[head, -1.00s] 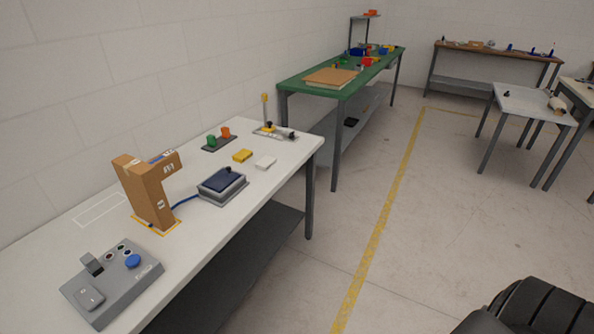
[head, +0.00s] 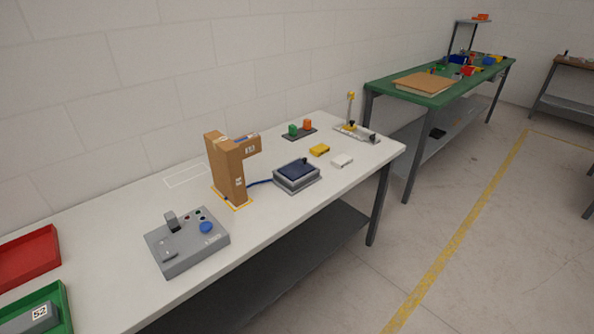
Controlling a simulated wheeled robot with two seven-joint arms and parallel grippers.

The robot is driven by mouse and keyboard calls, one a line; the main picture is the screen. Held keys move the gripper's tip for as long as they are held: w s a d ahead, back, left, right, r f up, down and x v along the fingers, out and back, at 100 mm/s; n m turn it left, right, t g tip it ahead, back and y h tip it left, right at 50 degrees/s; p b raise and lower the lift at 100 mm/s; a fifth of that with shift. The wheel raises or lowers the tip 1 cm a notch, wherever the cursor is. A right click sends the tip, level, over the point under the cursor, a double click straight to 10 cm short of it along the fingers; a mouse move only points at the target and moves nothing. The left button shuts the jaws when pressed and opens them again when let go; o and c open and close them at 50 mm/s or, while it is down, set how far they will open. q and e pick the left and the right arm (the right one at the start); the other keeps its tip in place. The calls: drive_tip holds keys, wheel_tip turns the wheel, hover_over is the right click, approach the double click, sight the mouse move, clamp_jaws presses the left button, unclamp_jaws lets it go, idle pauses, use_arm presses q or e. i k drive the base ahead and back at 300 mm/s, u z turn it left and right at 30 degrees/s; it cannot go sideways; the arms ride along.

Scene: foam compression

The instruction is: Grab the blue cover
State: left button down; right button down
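A dark blue cover (head: 297,168) lies on top of a grey box (head: 299,183) on the white table, right of the table's middle. It has a small dark knob near its far edge. A blue cable (head: 260,182) runs from the box toward an upright brown cardboard piece (head: 225,172). Neither of my grippers is in view.
A grey control box (head: 186,243) with a blue button sits nearer on the white table (head: 130,230). Red (head: 27,258) and green (head: 62,292) trays stand at the left. Open floor lies right.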

sight(295, 171)
drive_tip(key=z, duration=0.55)
drive_tip(key=k, duration=1.3)
drive_tip(key=z, duration=0.95)
drive_tip(key=i, duration=1.65)
drive_tip(key=z, duration=0.3)
drive_tip(key=i, duration=2.05)
drive_tip(key=u, duration=0.85)
drive_tip(key=i, duration=1)
drive_tip(key=u, duration=1.75)
drive_tip(key=i, duration=0.8)
drive_tip(key=u, duration=0.55)
